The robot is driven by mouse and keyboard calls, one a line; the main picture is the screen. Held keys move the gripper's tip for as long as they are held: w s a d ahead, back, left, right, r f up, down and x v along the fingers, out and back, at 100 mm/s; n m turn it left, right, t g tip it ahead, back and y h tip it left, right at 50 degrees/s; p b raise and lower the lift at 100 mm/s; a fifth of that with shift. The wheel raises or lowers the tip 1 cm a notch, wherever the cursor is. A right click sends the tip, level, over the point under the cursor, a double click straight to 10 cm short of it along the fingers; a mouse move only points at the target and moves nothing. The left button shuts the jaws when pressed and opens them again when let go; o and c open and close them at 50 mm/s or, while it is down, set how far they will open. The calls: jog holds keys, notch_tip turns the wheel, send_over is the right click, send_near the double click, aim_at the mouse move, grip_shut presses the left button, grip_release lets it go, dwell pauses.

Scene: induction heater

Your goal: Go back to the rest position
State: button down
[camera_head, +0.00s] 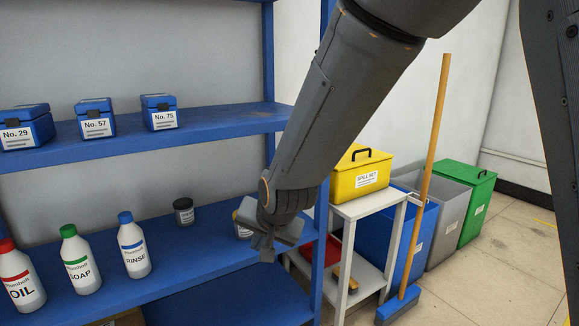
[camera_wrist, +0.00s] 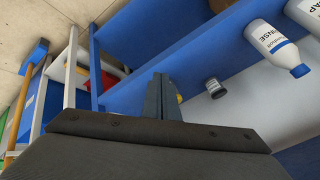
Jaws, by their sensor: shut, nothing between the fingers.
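My gripper (camera_head: 264,238) is in front of the right part of the lower blue shelf (camera_head: 190,262), near the rack's right post. Its fingers are together with nothing between them; they also show in the wrist view (camera_wrist: 162,97). A small container with a yellowish label (camera_head: 243,232) is partly hidden behind my gripper. A small dark jar (camera_head: 184,211) stands on the shelf to the left of my gripper. My arm reaches down from the top of the head view.
Bottles marked OIL (camera_head: 20,280), SOAP (camera_head: 80,262) and RINSE (camera_head: 134,247) stand on the lower shelf. Blue boxes (camera_head: 96,119) sit on the upper shelf (camera_head: 225,118). To the right are a white cart (camera_head: 368,205) with a yellow box (camera_head: 361,174), a broom (camera_head: 430,170) and bins (camera_head: 455,215). Floor at the far right is clear.

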jog(key=s+d+r+n+g+h, duration=0.1)
jog(key=s+d+n+g, duration=0.1)
jog(key=s+d, duration=0.45)
jog(key=s+d+r+n+g+h+p, duration=0.15)
jog(key=s+d, duration=0.25)
jog(key=s, duration=0.6)
jog(key=s+d+r+n+g+h+b, duration=0.1)
jog(key=s+d+r+n+g, duration=0.15)
jog(key=s+d, duration=0.4)
jog(key=s+d+r+m+p, duration=0.2)
jog(key=d+r+p, duration=0.7)
jog(key=p, duration=1.2)
notch_tip(320, 180, up, 3)
jog(key=shift+d+r+m, duration=0.1)
jog(key=shift+d+m, duration=0.25)
jog(key=shift+m, duration=0.45)
